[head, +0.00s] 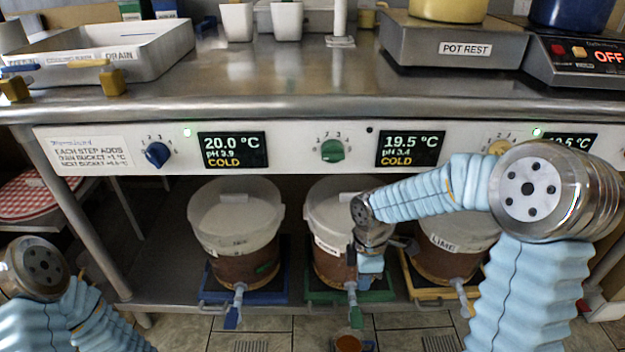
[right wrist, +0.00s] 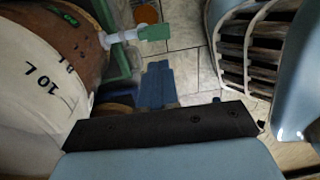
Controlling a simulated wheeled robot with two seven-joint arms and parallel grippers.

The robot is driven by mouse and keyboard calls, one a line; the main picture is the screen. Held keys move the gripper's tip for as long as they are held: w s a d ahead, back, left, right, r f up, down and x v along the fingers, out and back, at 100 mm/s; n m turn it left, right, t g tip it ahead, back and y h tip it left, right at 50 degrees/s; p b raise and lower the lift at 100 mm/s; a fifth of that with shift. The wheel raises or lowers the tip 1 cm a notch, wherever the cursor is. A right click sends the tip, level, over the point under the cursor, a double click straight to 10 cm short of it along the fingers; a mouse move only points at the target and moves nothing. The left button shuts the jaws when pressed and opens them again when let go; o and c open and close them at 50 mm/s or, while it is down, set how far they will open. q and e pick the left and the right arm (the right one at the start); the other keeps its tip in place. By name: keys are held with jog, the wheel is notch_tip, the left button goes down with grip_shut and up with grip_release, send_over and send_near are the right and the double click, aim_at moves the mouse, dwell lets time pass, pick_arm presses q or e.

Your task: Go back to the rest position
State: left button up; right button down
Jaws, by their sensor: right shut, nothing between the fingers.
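My right arm reaches down in front of the counter, and my right gripper (head: 370,272) is beside the middle bucket (head: 330,258), above its green tap (head: 355,314). In the right wrist view the right gripper's blue fingers (right wrist: 157,84) are together, with nothing between them. The bucket (right wrist: 50,65), with its "10 L" marking, is close on the left there, and the green tap (right wrist: 154,32) lies beyond the fingers. Only part of my left arm shows at the lower left of the head view; the left gripper is out of frame.
A left bucket (head: 236,225) with a blue tap and a right bucket (head: 447,245) labelled "LIME" stand on the same low shelf. A control panel (head: 290,148) runs above them. A brown round thing (head: 348,343) is below the green tap. Tiled floor lies in front.

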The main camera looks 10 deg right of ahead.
jog(key=s+a+f+m+y, duration=0.1)
jog(key=s+a+f+m, duration=0.2)
jog(key=a+f+m, duration=0.1)
jog(key=s+a+f+m+t+y+p, duration=0.1)
jog(key=s+a+f+m, duration=0.3)
jog(key=f+m, duration=0.3)
jog(key=s+a+f+m+y+p, duration=0.1)
jog(key=s+a+f+m+y, duration=0.1)
jog(key=s+a+f+m, duration=0.2)
notch_tip(320, 180, down, 5)
jog(key=shift+r+m+t, duration=0.15)
jog(key=shift+m+t, duration=0.15)
jog(key=shift+m, duration=0.8)
jog(key=shift+s, duration=0.1)
